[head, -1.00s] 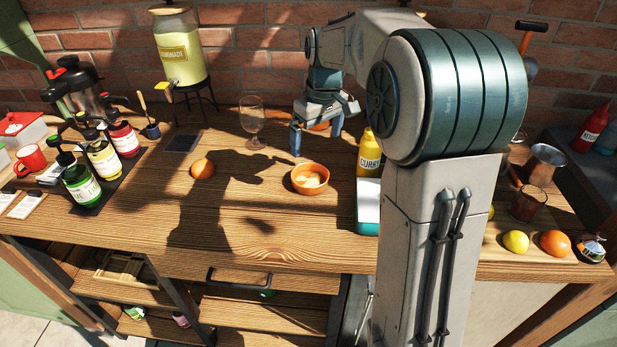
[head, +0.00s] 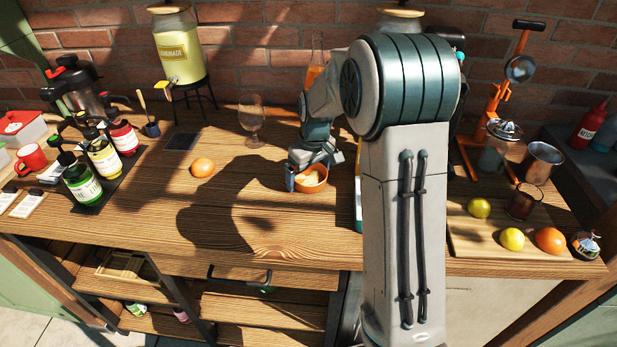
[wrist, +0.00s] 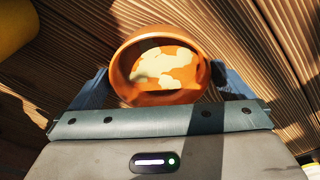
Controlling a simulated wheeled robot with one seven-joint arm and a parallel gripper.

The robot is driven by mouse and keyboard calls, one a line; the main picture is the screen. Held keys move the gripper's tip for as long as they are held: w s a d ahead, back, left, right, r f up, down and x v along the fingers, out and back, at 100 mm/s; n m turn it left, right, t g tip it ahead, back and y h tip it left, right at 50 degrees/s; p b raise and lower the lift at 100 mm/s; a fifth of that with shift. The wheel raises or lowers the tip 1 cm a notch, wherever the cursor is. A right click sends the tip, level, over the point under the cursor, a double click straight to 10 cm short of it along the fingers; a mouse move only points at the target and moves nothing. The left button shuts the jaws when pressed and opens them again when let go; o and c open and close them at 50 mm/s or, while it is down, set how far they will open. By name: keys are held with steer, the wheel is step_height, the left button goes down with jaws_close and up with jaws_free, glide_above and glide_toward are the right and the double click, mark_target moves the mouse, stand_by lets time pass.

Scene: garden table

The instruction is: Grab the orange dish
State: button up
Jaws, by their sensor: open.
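The orange dish (head: 311,180) is a small round bowl on the wooden table, with a pale patch showing inside it. In the wrist view the dish (wrist: 160,97) lies between the two blue fingers of my gripper (wrist: 158,88), one on each side of it. In the head view my gripper (head: 308,177) is low at the dish, and its wrist covers part of the dish's far side. The fingers are open; whether either one touches the dish I cannot tell.
A wine glass (head: 252,120) stands behind and left of the dish. A yellow bottle (wrist: 14,28) is near in the wrist view. Several bottles stand on a dark mat (head: 125,166) at the left. The front middle table is clear.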

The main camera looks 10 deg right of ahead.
steer(key=c, duration=0.8)
